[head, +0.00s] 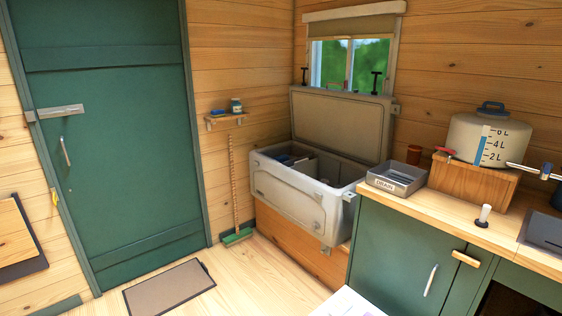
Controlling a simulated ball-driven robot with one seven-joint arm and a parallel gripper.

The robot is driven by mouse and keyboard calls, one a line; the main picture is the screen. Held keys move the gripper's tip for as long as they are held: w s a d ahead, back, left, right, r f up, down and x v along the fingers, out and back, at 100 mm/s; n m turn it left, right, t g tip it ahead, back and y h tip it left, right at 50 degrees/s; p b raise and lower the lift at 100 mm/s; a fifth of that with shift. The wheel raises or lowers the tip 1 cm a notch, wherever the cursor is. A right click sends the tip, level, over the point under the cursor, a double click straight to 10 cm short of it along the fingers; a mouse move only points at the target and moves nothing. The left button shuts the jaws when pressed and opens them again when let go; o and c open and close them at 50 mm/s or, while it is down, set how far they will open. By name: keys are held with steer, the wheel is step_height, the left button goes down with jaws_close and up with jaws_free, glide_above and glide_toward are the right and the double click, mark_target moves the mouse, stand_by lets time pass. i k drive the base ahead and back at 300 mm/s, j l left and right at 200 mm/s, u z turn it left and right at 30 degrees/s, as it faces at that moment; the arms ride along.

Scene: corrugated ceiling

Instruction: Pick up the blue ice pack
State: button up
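An open grey cooler (282,190) stands in the corner below the window, with its lid (340,124) raised against the wall. A small dark blue item (284,159) shows inside at its left end. It could be the blue ice pack, but it is too small and too hidden by the cooler's wall to tell. Paler shapes lie beside it, and the cooler's floor is hidden. My gripper is not in view.
The cooler rests on a wooden base (290,245). A green counter cabinet (400,260) stands right of it, carrying a grey drain tray (397,178) and a water tank (488,140). A broom (235,200) leans left. A doormat (170,289) lies before the green door (115,130); nearby floor is clear.

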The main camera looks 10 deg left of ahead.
mark_target(283, 158)
steer(key=i+j, duration=0.25)
steer(key=i, duration=0.3)
steer(key=i+j, duration=0.3)
steer(key=i, duration=0.2)
steer(key=i+j+u, duration=0.1)
steer(key=i+j, duration=0.15)
steer(key=i, duration=0.3)
steer(key=i+j, duration=0.2)
steer(key=i, duration=0.3)
steer(key=i+j, duration=0.25)
steer(key=i, duration=0.3)
steer(key=i+j+u, duration=0.1)
steer(key=i, duration=0.45)
steer(key=i+j+z, duration=0.25)
steer(key=i+j, duration=0.25)
steer(key=j, duration=0.15)
steer(key=i+j+z, duration=0.15)
steer(key=j, duration=0.2)
steer(key=i+j+z, duration=0.1)
steer(key=i+j, duration=0.15)
steer(key=i+j+z, duration=0.15)
steer(key=j, duration=0.35)
steer(key=i+j+z, duration=0.1)
steer(key=j, duration=0.35)
steer(key=i, duration=0.8)
